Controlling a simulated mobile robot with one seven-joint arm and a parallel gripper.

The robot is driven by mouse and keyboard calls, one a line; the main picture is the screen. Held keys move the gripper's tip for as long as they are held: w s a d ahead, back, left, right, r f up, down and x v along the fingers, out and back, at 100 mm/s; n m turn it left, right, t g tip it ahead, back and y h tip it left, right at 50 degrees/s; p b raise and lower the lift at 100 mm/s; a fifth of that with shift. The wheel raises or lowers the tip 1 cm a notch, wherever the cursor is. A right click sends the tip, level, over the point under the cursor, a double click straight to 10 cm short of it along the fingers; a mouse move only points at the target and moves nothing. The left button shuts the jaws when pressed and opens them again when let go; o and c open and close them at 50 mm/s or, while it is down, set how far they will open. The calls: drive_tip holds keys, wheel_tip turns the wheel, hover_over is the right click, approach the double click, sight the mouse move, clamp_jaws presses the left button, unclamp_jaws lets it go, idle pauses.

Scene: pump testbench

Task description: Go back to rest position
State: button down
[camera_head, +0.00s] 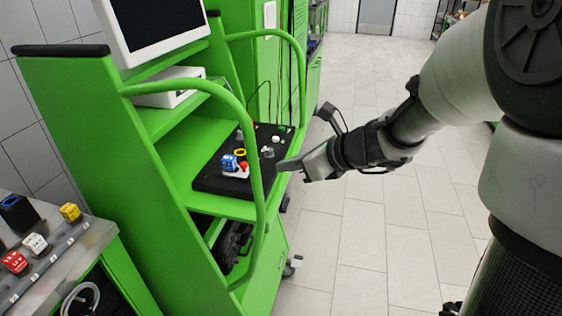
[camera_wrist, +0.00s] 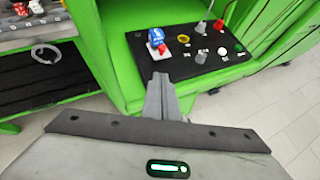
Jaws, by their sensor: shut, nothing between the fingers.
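My gripper (camera_head: 281,166) is at the end of my arm, which reaches in from the right in the head view. Its fingers are together and empty. It points at the front right edge of the black panel (camera_head: 208,183) on the green bench; I cannot tell whether it touches. In the wrist view my gripper (camera_wrist: 160,80) shows as a narrow grey wedge just in front of the panel (camera_wrist: 184,69).
The green bench (camera_head: 100,170) has curved green rails (camera_head: 262,200) close to my gripper. A monitor (camera_head: 160,25) stands on its upper part. A grey table (camera_head: 75,245) with several coloured cubes is at the lower left. The tiled floor (camera_head: 380,240) is open to the right.

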drive_tip(key=s+r+n+g+h+p, duration=0.1)
drive_tip(key=s+r+n+p, duration=0.2)
drive_tip(key=s+r+n, duration=0.35)
drive_tip(key=s+r+n+g+h+p, duration=0.2)
drive_tip(key=s+r+n+p, duration=0.2)
drive_tip(key=s+n, duration=0.45)
drive_tip(key=s+d+r+n+h+p, duration=0.3)
drive_tip(key=s+d+n, duration=0.5)
drive_tip(key=n, duration=0.4)
wheel_tip(320, 180, up, 2)
drive_tip(key=shift+d+r+t+h+p, duration=0.15)
drive_tip(key=shift+d+t+h+p, duration=0.25)
drive_tip(key=shift+h, duration=0.5)
